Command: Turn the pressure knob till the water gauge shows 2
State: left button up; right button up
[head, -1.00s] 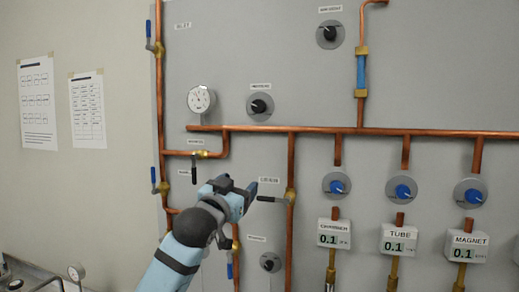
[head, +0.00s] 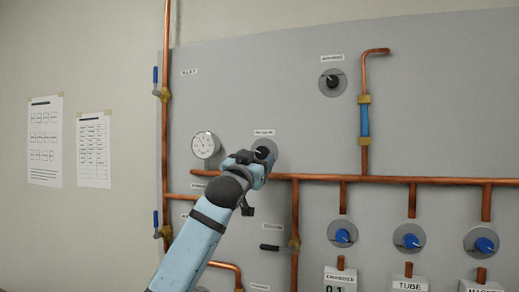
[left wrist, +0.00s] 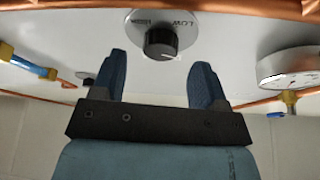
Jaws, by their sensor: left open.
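A black knob (head: 264,150) on a round grey plate sits on the panel beside the white dial gauge (head: 205,145). The label above it is too small to read, but in the left wrist view its plate shows HIGH and LOW around the knob (left wrist: 160,42). My left gripper (head: 258,168) is open in front of the knob and partly covers it. The gauge's edge (left wrist: 290,68) shows at right there. Its needle is too small to read.
A copper pipe (head: 400,180) runs across the panel below the knob. Another black knob (head: 332,81) sits higher up. Several blue knobs (head: 342,235) are at lower right. Blue-handled valves (head: 156,76) line the left pipe. A black lever (head: 270,247) is below my gripper.

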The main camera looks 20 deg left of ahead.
aim_at(263, 153)
pick_arm(q)
jog(key=shift+p+x, duration=0.3)
jog(key=shift+x, duration=0.7)
jog(key=shift+w+r, duration=0.15)
jog(key=shift+w, duration=0.2)
pick_arm(e)
jog(key=shift+s+r+m, duration=0.1)
jog(key=shift+m, duration=0.3)
pick_arm(q)
jog(key=c, duration=0.9)
pick_arm(e)
jog(key=shift+w+r, duration=0.15)
jog(key=shift+w, duration=0.05)
pick_arm(q)
jog(key=shift+n, duration=0.3)
pick_arm(e)
jog(key=shift+a, duration=0.1)
